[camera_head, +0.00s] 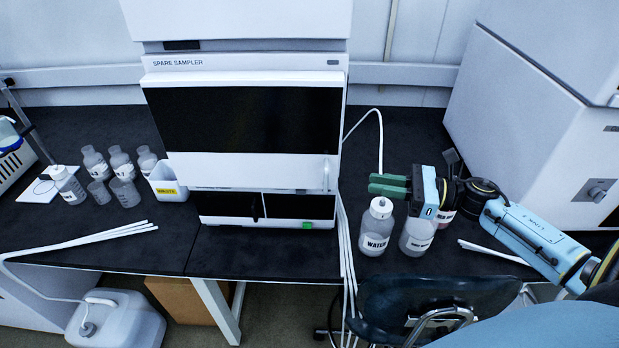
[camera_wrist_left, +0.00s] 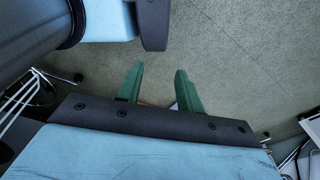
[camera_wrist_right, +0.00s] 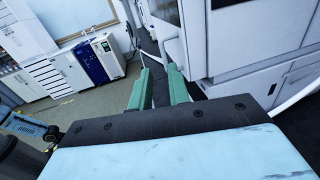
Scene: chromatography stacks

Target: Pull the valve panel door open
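The instrument stack (camera_head: 245,65) stands on the dark bench, with a module labelled "SPARE SAMPLER" (camera_head: 178,62). Its wide dark front (camera_head: 250,120) looks shut, and a slim pale upright handle (camera_head: 326,176) shows at its lower right. Below are two dark panels (camera_head: 228,205) with a dark upright handle (camera_head: 256,208) between them; they look shut. I cannot tell which is the valve panel door. My right gripper (camera_head: 388,185) is right of the stack, apart from it, fingers pointing left; the right wrist view (camera_wrist_right: 159,75) shows it open and empty. My left gripper (camera_wrist_left: 158,78) is open and empty above the floor.
Bottles labelled "WATER" (camera_head: 375,235) and others stand just below my right gripper. White tubes (camera_head: 346,255) hang beside the stack. A large white instrument (camera_head: 520,105) is at the right. A chair (camera_head: 425,305) is in front. Several bottles (camera_head: 122,163) stand left of the stack.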

